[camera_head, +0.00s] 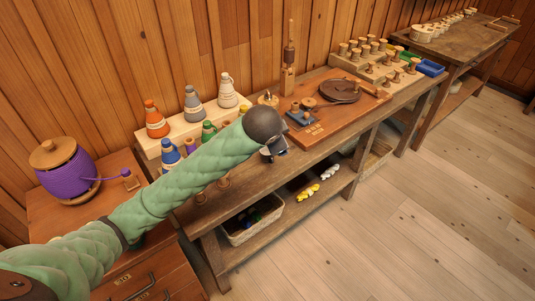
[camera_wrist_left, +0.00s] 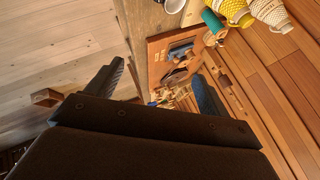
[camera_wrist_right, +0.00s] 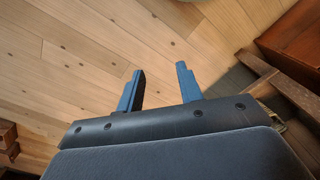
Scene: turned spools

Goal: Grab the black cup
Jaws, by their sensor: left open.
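I cannot make out a clearly black cup in any view; my left arm hides part of the bench in the head view. A pale-rimmed cup with a dark inside (camera_wrist_left: 173,5) is cut off at the top of the left wrist view; its outside color is unclear. My left gripper (camera_head: 276,152) is over the front edge of the bench in the head view. In the left wrist view (camera_wrist_left: 158,90) its fingers are apart with nothing between them. My right gripper (camera_wrist_right: 160,84) is open and empty above the wooden floor, outside the head view.
The bench (camera_head: 228,200) holds orange (camera_head: 156,119), grey and white bottle-like spools, and a board (camera_head: 325,118) with a dark disc (camera_head: 341,91). A purple pot (camera_head: 68,172) stands at left. A basket (camera_head: 252,224) sits on the lower shelf. Floor at right is clear.

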